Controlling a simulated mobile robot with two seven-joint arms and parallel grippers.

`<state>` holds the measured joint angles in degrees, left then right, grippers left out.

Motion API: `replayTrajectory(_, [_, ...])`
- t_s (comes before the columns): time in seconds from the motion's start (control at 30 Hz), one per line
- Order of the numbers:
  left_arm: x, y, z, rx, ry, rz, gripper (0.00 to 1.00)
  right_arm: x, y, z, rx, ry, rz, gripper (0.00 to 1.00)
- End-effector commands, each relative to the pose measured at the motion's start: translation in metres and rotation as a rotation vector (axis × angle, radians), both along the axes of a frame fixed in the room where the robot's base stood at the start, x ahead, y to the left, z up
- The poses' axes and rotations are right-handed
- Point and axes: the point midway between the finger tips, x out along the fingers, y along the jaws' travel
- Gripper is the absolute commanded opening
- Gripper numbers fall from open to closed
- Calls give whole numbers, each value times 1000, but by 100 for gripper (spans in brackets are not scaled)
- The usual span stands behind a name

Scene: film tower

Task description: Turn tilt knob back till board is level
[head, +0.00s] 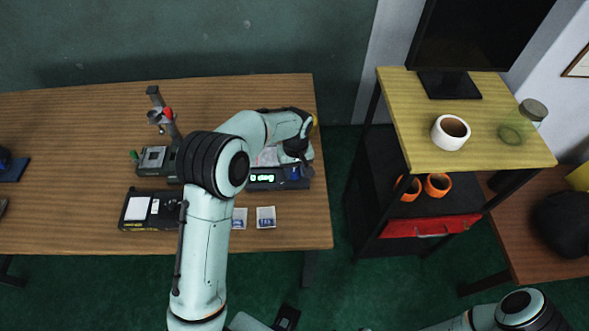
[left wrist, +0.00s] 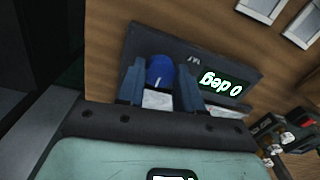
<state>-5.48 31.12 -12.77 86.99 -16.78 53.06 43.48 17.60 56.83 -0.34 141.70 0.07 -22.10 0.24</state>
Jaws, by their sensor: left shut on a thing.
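The tilt device (head: 305,184) is a dark box at the right end of the wooden table. Its green-lit display (head: 262,178) reads 0 deg, and the display also shows in the left wrist view (left wrist: 223,86). The blue tilt knob (left wrist: 160,71) has a white pointer line. My left gripper (left wrist: 160,88) is shut on the knob, with one finger on each side of it. In the head view my left gripper (head: 296,162) is partly hidden by its own arm. The arm hides much of the device, so I cannot clearly make out the board.
Two small cards lie in front of the device, one here (head: 266,217). A black case (head: 150,210) and a stand with a red part (head: 167,115) are to the left. A shelf (head: 395,90) with a white cup (head: 450,132) and orange cups stands to the right.

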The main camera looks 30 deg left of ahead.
Motion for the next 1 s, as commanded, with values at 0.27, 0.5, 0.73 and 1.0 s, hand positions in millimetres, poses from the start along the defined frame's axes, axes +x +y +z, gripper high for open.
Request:
replayTrajectory(0.27, [1,0,1,0,-2,15,5,0,0,0,0,0,0,0])
replayTrajectory(0.5, [1,0,1,1,-2,14,49,0,0,0,0,0,0,0])
replayTrajectory(0.73, [0,0,0,0,-2,13,61,0,0,0,0,0,0,0])
replayTrajectory(1.0, [1,0,15,0,-4,12,61,1,0,1,0,-1,0,0])
